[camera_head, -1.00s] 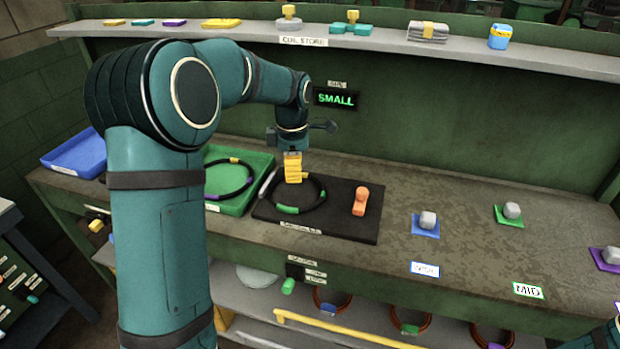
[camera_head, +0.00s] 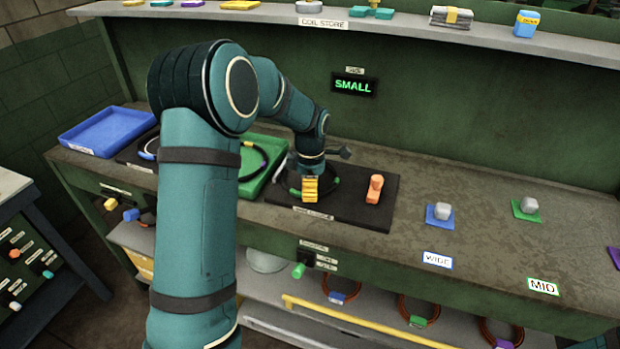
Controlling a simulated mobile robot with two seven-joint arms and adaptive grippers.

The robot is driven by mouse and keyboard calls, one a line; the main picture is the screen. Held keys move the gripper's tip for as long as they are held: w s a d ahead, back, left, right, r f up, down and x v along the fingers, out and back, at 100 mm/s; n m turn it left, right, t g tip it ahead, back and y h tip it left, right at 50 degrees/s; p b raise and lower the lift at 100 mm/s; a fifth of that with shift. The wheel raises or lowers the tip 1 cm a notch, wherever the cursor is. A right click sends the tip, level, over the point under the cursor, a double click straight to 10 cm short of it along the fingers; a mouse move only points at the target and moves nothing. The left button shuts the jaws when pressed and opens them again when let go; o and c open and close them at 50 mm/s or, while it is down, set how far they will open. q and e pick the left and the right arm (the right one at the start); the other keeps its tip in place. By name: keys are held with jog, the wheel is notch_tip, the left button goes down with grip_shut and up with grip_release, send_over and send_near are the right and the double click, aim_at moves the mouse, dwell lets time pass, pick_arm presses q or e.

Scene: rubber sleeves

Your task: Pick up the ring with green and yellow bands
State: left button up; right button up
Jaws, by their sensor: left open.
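A dark ring (camera_head: 333,190) lies on the black mat (camera_head: 376,216), with a green band showing on its far right side. Its near left part is hidden by my left gripper. My left gripper (camera_head: 310,190), with ribbed yellow fingers, points down over the ring's near left side. It is open; I cannot tell whether its fingers touch the ring. A second dark ring (camera_head: 266,160) lies in the green tray (camera_head: 280,148), with a yellow band at its far side and its left part behind my arm. My right gripper is out of view.
An orange knob-like piece (camera_head: 375,189) stands on the mat, right of the ring. A blue tray (camera_head: 105,132) is at the left end. Grey knobs on a blue plate (camera_head: 440,214) and a green plate (camera_head: 526,209) stand further right.

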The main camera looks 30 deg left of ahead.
pick_arm(q)
notch_tip(320, 180, down, 2)
jog(key=shift+f, duration=0.2)
grip_shut()
dwell(0.4)
notch_tip(320, 180, up, 10)
jog(key=p, duration=0.1)
dwell(0.3)
